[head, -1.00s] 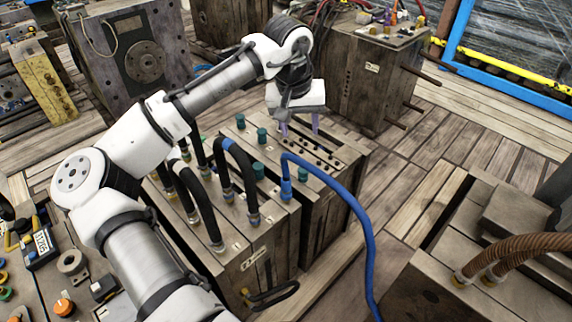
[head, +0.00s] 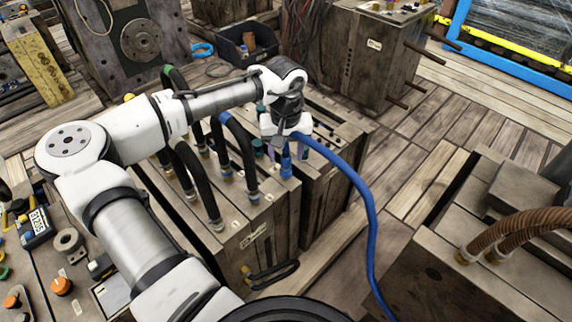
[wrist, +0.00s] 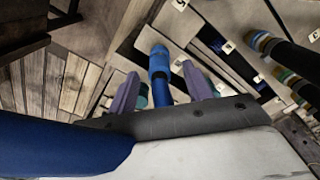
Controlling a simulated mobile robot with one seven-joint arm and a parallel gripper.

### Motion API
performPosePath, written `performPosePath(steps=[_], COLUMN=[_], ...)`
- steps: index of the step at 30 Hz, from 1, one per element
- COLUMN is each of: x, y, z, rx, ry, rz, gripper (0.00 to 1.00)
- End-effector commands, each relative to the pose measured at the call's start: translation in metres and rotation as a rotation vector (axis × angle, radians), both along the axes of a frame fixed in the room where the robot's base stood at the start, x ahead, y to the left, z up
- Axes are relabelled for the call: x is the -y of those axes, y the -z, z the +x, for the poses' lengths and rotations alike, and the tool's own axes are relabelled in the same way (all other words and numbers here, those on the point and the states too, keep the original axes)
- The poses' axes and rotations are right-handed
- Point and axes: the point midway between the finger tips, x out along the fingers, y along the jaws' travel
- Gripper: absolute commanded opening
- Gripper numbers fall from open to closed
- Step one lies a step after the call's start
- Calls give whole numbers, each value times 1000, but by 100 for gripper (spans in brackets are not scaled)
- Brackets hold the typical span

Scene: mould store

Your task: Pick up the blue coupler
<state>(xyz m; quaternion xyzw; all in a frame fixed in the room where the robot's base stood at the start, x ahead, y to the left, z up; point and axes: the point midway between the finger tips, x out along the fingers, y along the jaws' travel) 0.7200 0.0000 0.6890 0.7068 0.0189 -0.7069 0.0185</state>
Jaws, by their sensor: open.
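The blue coupler (head: 286,165) stands upright on the top of a mould block (head: 262,215), at the end of a blue hose (head: 362,210). My gripper (head: 286,151) is open and empty, pointing down just above the coupler. In the wrist view the coupler (wrist: 159,66) shows between the two purple fingers of my gripper (wrist: 161,92), with room on both sides. I cannot tell how far down the fingers reach along it. The blue hose fills the lower left of the wrist view, close to the camera.
Several black hoses (head: 240,155) arch over the block just left of my gripper. A second mould block (head: 325,185) stands close on the right. Brown hoses (head: 510,235) sit on another block at the right. Plank floor (head: 400,190) is open between them.

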Motion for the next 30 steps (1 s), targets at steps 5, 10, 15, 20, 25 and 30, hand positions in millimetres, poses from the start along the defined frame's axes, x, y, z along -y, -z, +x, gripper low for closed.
performPosePath(steps=[5,10,15,20,25,30], x=[0,0,0,0,1,1], y=[20,22,22,22,22,21], z=[0,0,0,0,0,0], rx=[0,1,1,0,0,1], ry=[0,0,0,0,0,0], rz=[0,0,-1,-1,-1,-1], gripper=[50,50,40,19,0,0])
